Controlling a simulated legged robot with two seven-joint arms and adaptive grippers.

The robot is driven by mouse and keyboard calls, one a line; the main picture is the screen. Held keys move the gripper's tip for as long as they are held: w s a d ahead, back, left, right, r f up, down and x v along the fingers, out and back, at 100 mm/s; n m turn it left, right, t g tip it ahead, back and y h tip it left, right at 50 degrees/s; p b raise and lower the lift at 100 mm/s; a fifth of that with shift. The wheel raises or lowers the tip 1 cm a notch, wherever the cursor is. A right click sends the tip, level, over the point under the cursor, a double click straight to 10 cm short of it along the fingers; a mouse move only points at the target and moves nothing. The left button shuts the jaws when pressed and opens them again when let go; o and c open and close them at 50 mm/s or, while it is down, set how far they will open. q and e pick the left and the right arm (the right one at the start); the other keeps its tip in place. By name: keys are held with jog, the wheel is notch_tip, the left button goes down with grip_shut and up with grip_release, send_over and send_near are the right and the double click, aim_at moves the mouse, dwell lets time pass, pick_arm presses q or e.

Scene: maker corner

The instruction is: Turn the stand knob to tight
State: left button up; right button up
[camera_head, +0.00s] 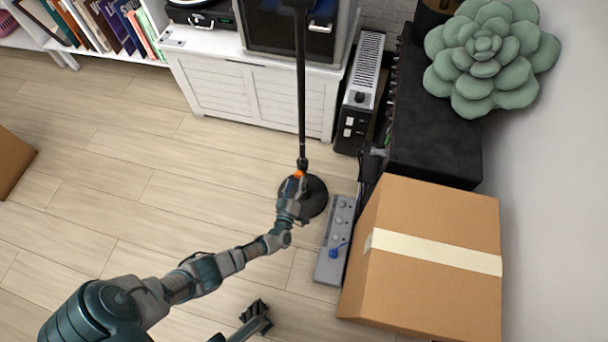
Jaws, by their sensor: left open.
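The stand has a thin black pole (301,95) rising from a round black base (316,196) on the floor. A small orange knob (298,174) shows low on the pole, just above the base. My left gripper (295,184) is open, with its fingertips at the knob. Its fingers partly cover the knob's lower side, and I cannot tell whether they touch it. The knob's turn position is too small to read. A dark gripper-like part, apparently my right gripper (254,312), shows low in the picture, away from the stand; its finger opening is unclear.
A grey pedal board (328,265) and a taped cardboard box (425,223) stand right of the base. A heater (360,95) and a white cabinet (232,88) are behind. A black amplifier (436,147) carries a succulent (487,50).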

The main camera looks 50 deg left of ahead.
aim_at(298, 177)
pick_arm(q)
jog(key=shift+f+b+x, duration=0.25)
jog(key=shift+b+x, duration=0.15)
jog(key=shift+x, duration=0.8)
jog(key=shift+w+a+r, duration=0.3)
jog(key=shift+w+a, duration=0.05)
jog(key=shift+w, duration=0.1)
jog(key=c, duration=1.2)
jog(key=shift+o, duration=0.2)
